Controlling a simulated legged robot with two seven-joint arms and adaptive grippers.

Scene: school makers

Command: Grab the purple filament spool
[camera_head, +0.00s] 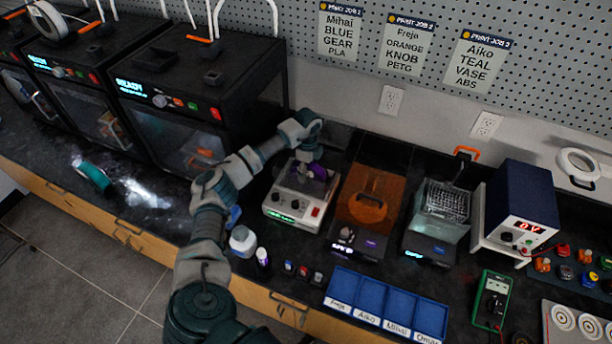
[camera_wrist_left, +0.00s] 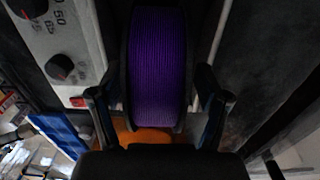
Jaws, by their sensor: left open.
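The purple filament spool (camera_head: 319,172) shows in the head view as a small purple patch in the top of a white dryer-like box (camera_head: 288,212), mostly hidden by my left gripper (camera_head: 308,157). In the left wrist view the purple spool (camera_wrist_left: 158,68) stands on edge, its wound filament filling the upper middle. The fingers of my left gripper (camera_wrist_left: 160,98) are open, one on each side of the spool's near end. Whether they touch it cannot be told. My right gripper is not in view.
An orange spool (camera_head: 367,207) sits in an orange-tinted box to the right, with a clear-lidded box (camera_head: 437,222) beyond. Black printers (camera_head: 190,95) stand left.

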